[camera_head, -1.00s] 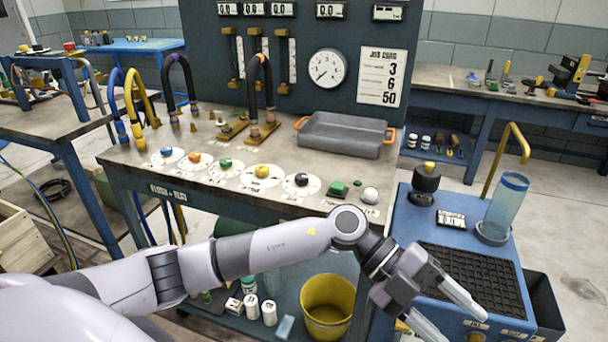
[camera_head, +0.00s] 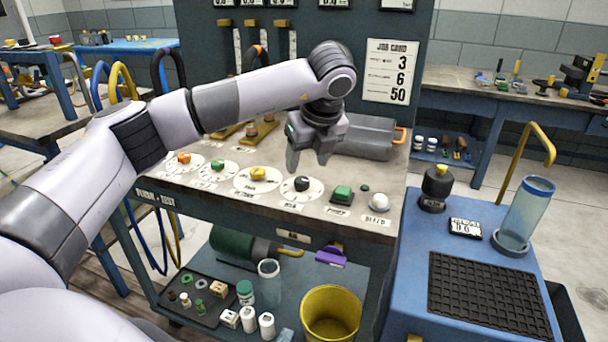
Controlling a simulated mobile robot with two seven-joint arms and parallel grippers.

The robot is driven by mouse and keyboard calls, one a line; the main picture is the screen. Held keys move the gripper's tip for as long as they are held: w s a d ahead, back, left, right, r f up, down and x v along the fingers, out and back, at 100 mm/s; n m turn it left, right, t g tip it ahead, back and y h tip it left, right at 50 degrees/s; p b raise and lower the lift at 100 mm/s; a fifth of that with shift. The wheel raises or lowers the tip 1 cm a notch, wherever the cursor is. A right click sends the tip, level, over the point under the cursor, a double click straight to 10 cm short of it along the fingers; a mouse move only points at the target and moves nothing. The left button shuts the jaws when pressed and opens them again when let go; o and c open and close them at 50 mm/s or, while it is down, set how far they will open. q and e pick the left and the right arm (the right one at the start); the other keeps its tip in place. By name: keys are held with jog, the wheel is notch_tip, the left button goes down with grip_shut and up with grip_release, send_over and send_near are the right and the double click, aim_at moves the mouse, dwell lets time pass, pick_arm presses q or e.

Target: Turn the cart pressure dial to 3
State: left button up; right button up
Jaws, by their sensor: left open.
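A row of dials with white round plates runs along the front of the bench: orange (camera_head: 183,158), green (camera_head: 217,165), yellow (camera_head: 258,174) and black (camera_head: 302,184). Their labels and pointer settings are too small to read, so I cannot tell which is the cart pressure dial. My left gripper (camera_head: 308,156) is open and empty, pointing down above the bench, just behind the black and yellow dials in the picture. Contact is not visible. My left arm hides the blue dial and the round gauge. My right gripper is not in view.
A green button (camera_head: 342,194) and white knob (camera_head: 379,202) sit right of the dials. The job card (camera_head: 392,72) reads 3, 6, 50. A blue cart (camera_head: 405,270) with a clear cylinder (camera_head: 528,212) stands at right.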

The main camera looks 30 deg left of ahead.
aim_at(302, 180)
pick_arm(q)
jog(key=x, duration=0.6)
jog(key=shift+s+d, duration=0.1)
jog(key=c, duration=1)
